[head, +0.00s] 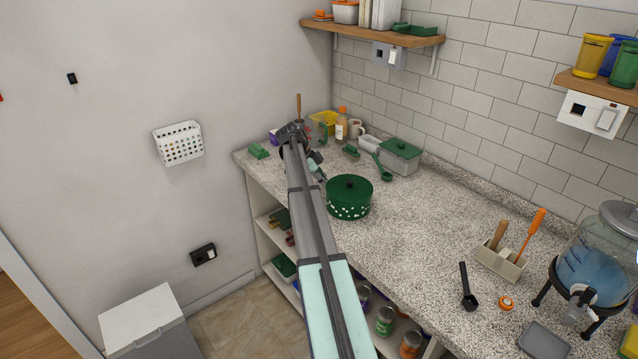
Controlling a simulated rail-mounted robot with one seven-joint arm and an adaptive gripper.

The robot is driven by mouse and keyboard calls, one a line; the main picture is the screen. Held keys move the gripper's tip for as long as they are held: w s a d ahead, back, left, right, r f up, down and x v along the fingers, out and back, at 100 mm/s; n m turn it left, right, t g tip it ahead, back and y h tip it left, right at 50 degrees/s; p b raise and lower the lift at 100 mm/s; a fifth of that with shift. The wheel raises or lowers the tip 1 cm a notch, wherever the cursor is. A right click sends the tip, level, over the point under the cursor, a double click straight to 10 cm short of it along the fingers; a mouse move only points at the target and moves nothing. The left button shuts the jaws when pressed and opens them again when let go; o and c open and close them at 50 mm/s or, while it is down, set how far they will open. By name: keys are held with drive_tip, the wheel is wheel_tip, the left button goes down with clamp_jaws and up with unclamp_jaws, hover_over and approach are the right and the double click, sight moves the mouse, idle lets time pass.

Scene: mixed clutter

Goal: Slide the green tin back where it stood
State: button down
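A round dark green tin (349,200) with white spots and a black-knobbed lid stands upright on the speckled counter (400,240), just right of my arm. A grey-green rectangular box (400,156) with a lid stands farther back against the tiled wall. On the shelf below the counter is a can with a green label (386,320). My gripper (297,140) is at the far left end of the counter, behind the tin and among small items. My own arm hides most of it, so its fingers and anything between them cannot be made out.
Behind my gripper are an orange-capped bottle (341,125), a mug (357,128) and a yellow container (324,119). A green scoop (382,168) lies near the box. The middle counter is clear.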

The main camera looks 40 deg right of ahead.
sight(334, 181)
drive_tip(key=shift+s+a+b, duration=0.15)
drive_tip(key=shift+s+b, duration=0.1)
drive_tip(key=shift+s, duration=1.9)
drive_tip(key=shift+s+a+b, duration=0.1)
drive_tip(key=shift+s+b, duration=0.1)
drive_tip(key=shift+s, duration=1.9)
drive_tip(key=shift+w+d+r, duration=0.1)
drive_tip(key=shift+w+r, duration=0.65)
drive_tip(key=shift+w, duration=0.3)
drive_tip(key=shift+w+d+r, duration=0.1)
drive_tip(key=shift+w+r, duration=0.65)
drive_tip(key=shift+w, duration=0.3)
drive_tip(key=shift+p, duration=0.3)
